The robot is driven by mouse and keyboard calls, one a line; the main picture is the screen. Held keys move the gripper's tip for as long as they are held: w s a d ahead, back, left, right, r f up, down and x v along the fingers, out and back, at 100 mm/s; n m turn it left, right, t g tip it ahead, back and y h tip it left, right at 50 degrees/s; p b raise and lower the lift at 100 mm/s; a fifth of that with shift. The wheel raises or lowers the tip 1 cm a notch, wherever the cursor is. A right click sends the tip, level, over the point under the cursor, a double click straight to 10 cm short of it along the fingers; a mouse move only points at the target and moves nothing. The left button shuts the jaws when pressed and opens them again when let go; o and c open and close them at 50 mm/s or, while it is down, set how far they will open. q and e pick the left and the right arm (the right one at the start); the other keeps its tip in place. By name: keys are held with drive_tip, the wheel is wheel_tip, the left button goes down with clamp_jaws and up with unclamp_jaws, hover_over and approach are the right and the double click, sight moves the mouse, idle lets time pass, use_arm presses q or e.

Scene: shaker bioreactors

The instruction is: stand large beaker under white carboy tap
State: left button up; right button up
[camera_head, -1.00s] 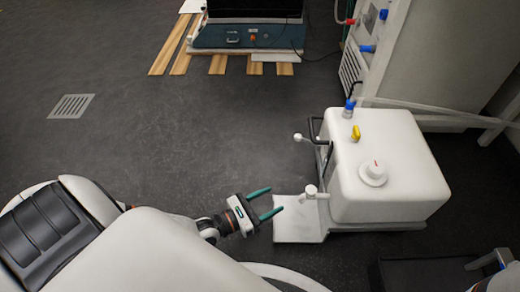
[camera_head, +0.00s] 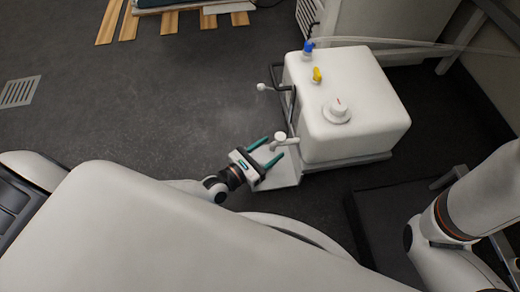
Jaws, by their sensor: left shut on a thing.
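The white carboy (camera_head: 345,105) is a boxy tank standing on the floor at right of centre. A white tap (camera_head: 281,137) sticks out at the lower left of its front, over a pale low plate (camera_head: 287,173). My left gripper (camera_head: 275,147) has its green fingers at the tap's lower left, above that plate. The fingers stand apart, shut around the large beaker, which is clear and can barely be made out between them. Whether the beaker touches the plate cannot be told. My right arm shows at the lower right, but its gripper is out of frame.
A dark low platform (camera_head: 385,220) lies at right.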

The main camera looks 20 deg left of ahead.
use_arm(q)
drive_tip(key=shift+w+d, duration=0.4)
drive_tip(key=shift+d, duration=0.2)
drive_tip(key=shift+w+d, duration=0.35)
drive_tip(key=shift+d, duration=0.2)
drive_tip(key=shift+f+b, duration=0.55)
drive_tip(key=o, duration=1.1)
